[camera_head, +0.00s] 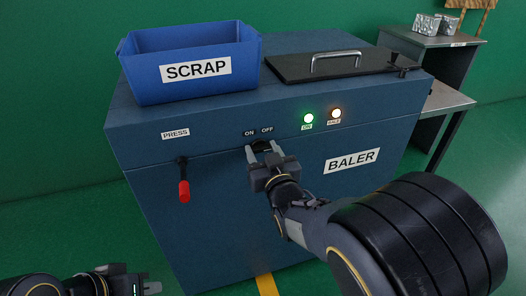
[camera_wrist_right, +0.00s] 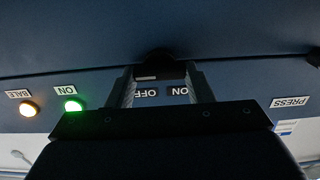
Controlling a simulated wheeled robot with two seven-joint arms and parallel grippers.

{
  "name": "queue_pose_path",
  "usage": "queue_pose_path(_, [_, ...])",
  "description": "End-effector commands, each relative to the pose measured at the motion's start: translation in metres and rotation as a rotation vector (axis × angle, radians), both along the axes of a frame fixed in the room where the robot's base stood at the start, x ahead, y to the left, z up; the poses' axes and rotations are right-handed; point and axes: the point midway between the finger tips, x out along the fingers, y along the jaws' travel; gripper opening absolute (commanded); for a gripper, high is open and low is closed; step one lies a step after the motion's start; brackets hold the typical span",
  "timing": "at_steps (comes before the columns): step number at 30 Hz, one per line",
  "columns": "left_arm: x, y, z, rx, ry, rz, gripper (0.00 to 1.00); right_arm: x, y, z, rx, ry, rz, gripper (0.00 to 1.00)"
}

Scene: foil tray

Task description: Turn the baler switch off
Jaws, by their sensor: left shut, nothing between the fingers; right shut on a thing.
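The baler (camera_head: 215,220) is a dark blue cabinet. Its black rotary switch (camera_head: 260,145) is on the front, under the ON and OFF labels. My right gripper (camera_head: 264,153) is at the switch, one finger on each side, shut on the knob. The wrist view shows the dark knob (camera_wrist_right: 157,60) between the ends of the fingers. Fingers partly hide the knob, so I cannot tell which way it points. The green ON light (camera_head: 308,118) is lit. My left gripper (camera_head: 150,287) is shut and empty at the bottom left, away from the baler's controls.
A red-handled press lever (camera_head: 184,190) hangs left of the switch. The amber BALE light (camera_head: 336,113) glows at right. A blue SCRAP bin (camera_head: 143,76) and a black lid with handle (camera_head: 290,66) are on top. Metal cubes (camera_head: 427,24) sit on a side stand.

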Motion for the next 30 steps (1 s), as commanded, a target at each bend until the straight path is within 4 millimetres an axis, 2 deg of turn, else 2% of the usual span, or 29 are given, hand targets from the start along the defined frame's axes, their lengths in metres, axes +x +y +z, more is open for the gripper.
queue_pose_path(11, [0.0, 0.0, 0.0011, 0.0, 0.0, 0.0, 0.0, -0.0003, 0.0003, 0.0003, -0.142, -0.046, 0.0, 0.24])
queue_pose_path(30, [0.0, -0.0001, 0.0091, 0.0, 0.0, 0.0, 0.0, -0.0008, 0.0022, -0.0004, -0.697, -0.226, 0.0, 0.24])
